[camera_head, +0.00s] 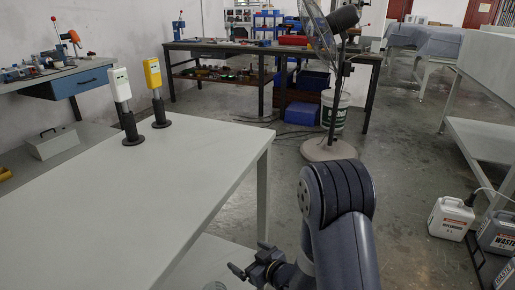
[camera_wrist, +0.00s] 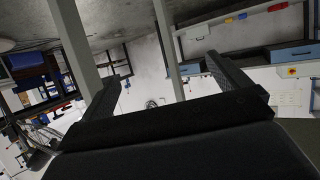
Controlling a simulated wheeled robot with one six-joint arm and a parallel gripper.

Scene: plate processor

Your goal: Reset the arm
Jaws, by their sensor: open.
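My gripper (camera_head: 248,258) is low in the head view, beside the right edge of the white table (camera_head: 120,205), and my dark arm bends down to it from the right. In the wrist view my gripper (camera_wrist: 168,72) shows two dark fingers spread wide apart, with nothing held between them. The wrist picture is strongly turned, with table legs and a wall behind the fingers. I cannot tell whether the gripper touches the table.
White (camera_head: 119,84) and yellow (camera_head: 152,73) handheld devices stand on black posts at the table's far end. A fan (camera_head: 322,150) stands beyond my arm. White (camera_head: 450,218) and grey (camera_head: 497,234) jugs are at right. The near tabletop is clear.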

